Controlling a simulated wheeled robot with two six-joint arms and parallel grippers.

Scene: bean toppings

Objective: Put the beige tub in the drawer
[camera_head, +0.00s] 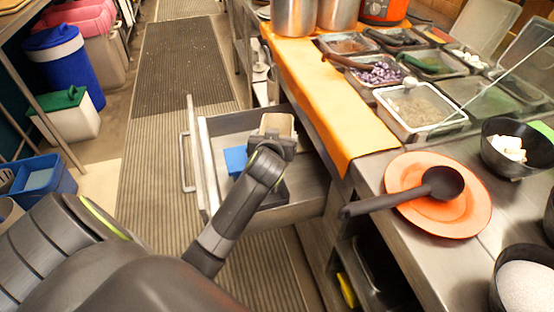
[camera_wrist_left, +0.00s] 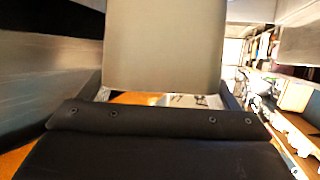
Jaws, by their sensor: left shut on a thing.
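The beige tub (camera_head: 277,122) is over the open metal drawer (camera_head: 207,165), near its far right part. My left gripper (camera_head: 272,143) is shut on the tub, its arm reaching in from the lower left. In the left wrist view the tub (camera_wrist_left: 165,45) stands up between the fingers of my left gripper (camera_wrist_left: 163,92). The gripper and wrist hide the tub's lower part in the head view, so I cannot tell whether it touches the drawer floor. A blue box (camera_head: 236,160) lies in the drawer beside the gripper. My right gripper is out of view.
The counter right of the drawer holds an orange plate (camera_head: 405,173) with a black ladle (camera_head: 440,184), a topping container (camera_head: 420,108) and a black bowl (camera_head: 498,165). An orange mat (camera_head: 325,95) runs along its edge. Bins (camera_head: 66,60) stand left; the drawer's near part is clear.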

